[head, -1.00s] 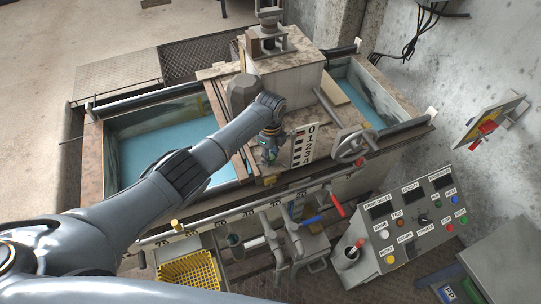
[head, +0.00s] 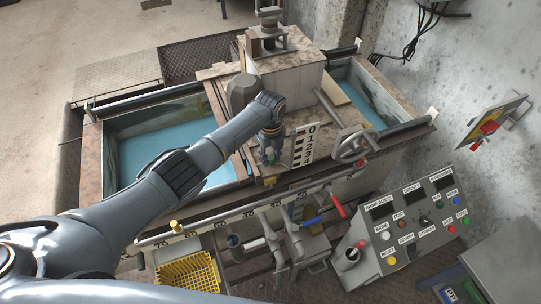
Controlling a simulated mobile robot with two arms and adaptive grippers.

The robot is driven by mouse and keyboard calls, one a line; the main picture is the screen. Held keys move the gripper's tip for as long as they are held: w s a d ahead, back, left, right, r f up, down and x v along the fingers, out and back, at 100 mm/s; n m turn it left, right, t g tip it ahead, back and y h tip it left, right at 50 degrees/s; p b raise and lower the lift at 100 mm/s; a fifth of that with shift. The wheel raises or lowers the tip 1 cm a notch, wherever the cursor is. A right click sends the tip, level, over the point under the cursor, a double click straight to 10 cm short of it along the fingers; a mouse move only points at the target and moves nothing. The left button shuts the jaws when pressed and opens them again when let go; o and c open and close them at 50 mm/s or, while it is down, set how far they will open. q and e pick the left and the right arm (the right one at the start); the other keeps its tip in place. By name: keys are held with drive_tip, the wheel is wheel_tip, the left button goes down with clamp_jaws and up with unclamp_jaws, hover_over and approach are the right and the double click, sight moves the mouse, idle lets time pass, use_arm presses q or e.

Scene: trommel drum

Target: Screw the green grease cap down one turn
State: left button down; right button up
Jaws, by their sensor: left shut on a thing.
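My left arm reaches in from the lower left. My left gripper (head: 268,158) points down at the machine's top ledge, just left of the white scale board (head: 303,145) marked 0 to 4. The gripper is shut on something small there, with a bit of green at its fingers. The green grease cap is mostly hidden by the gripper, so I cannot make out its shape or how far down it sits. My right gripper is not in view.
A handwheel (head: 352,147) stands right of the scale board. Blue and red handled valves are in front. A control panel (head: 412,222) is at the lower right, and a yellow basket (head: 188,273) at the lower left. Water-filled tanks (head: 165,133) flank the machine.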

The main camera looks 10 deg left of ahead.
sight(271, 157)
use_arm(q)
drive_tip(key=shift+r, duration=0.1)
drive_tip(key=c, duration=1)
unclamp_jaws()
wheel_tip(271, 157, up, 12)
drive_tip(key=shift+f, duration=0.1)
